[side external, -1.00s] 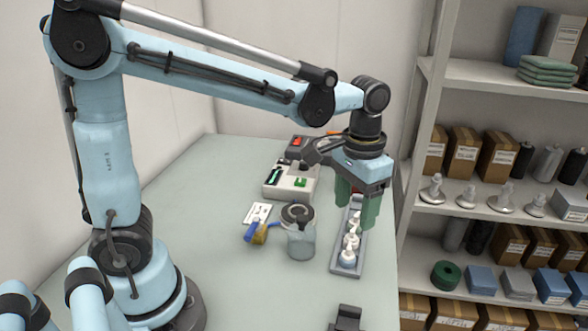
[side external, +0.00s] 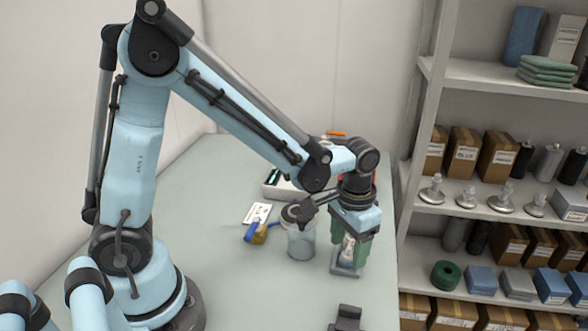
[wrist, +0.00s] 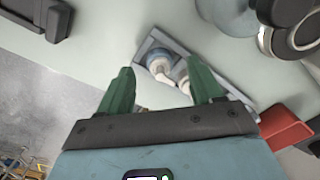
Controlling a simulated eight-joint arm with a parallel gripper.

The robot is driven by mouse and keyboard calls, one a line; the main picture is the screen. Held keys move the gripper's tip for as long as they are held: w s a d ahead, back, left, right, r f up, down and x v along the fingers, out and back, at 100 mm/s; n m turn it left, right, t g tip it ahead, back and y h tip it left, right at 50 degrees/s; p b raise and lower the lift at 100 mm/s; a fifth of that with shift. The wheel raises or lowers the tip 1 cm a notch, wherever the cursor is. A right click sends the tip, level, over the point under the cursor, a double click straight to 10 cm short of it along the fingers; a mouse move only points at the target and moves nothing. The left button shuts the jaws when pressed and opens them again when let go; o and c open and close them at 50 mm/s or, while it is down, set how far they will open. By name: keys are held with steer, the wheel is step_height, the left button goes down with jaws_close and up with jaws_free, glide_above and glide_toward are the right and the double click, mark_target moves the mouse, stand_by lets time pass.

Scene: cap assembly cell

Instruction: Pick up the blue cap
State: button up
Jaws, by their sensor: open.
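In the side view my gripper (side external: 348,252) is low over the tray (side external: 345,273), fingers apart. White cap parts (side external: 348,246) show between the fingers. I cannot tell whether the fingers touch the cap.
A clear jar (side external: 301,245) stands just left of the tray. A dark fixture (side external: 346,318) stands at the front. Shelves (side external: 433,209) rise to the right.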

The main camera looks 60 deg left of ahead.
steer(key=shift+f, duration=0.95)
steer(key=c, duration=0.8)
steer(key=shift+c, duration=0.2)
